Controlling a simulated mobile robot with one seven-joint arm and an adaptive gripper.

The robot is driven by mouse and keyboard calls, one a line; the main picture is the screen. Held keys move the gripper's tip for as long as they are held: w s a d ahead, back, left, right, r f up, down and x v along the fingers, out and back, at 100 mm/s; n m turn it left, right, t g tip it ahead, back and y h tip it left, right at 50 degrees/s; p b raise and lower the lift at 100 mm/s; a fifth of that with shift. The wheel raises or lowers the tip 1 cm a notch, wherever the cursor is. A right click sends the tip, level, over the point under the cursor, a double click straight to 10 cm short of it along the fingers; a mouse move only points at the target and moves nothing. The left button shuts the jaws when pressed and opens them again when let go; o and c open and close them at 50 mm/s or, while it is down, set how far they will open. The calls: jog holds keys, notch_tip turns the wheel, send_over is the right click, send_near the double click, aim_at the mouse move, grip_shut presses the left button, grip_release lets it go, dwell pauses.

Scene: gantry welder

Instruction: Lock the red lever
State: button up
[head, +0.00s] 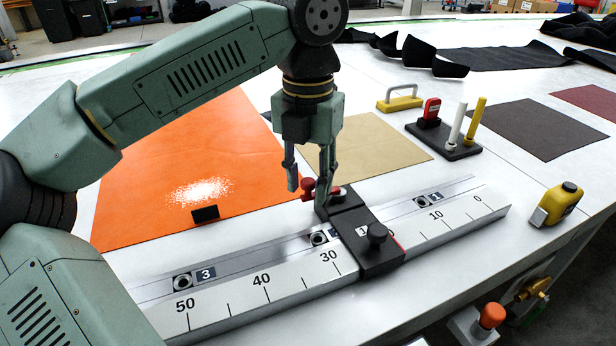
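The red lever (307,186) sits at the back end of a black sliding block (370,246) on a silver ruler rail (262,292). Its rounded red end shows between my fingers, and a further red part shows just right of my right finger. My gripper (307,197) points down over the lever with its fingers apart. The right finger hides the middle of the lever. I cannot tell whether either finger touches it. A black knob stands on the block's front part.
Numbered sockets (182,281) line the rail. An orange sheet (180,170) and tan sheet (375,148) lie behind. A yellow tape measure (557,205) and a black stand (443,140) with upright tools are at right. An orange knob (492,315) is at the table's front edge.

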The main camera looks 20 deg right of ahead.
grip_shut()
dwell(0.4)
jog(key=m, duration=0.1)
jog(key=w+m, duration=0.1)
jog(key=m, duration=0.1)
jog(key=w+m+p, duration=0.1)
jog(key=m, duration=0.1)
jog(key=shift+w+d, duration=0.25)
jog(key=shift+d, duration=0.05)
jog(key=m, duration=0.1)
jog(key=w+d+m+p, duration=0.1)
jog(key=m, duration=0.1)
jog(key=w+m, duration=0.1)
jog(key=m, duration=0.1)
jog(key=shift+d+r, duration=0.1)
jog(key=shift+d, duration=0.25)
jog(key=shift+w+d+m+p, duration=0.25)
jog(key=shift+d+m, duration=0.2)
jog(key=shift+m, duration=0.65)
jog(key=shift+w+d+m+p, duration=0.15)
jog(key=shift+d+m+p, duration=0.25)
jog(key=shift+m, duration=0.7)
jog(key=shift+o, duration=1.2)
grip_release()
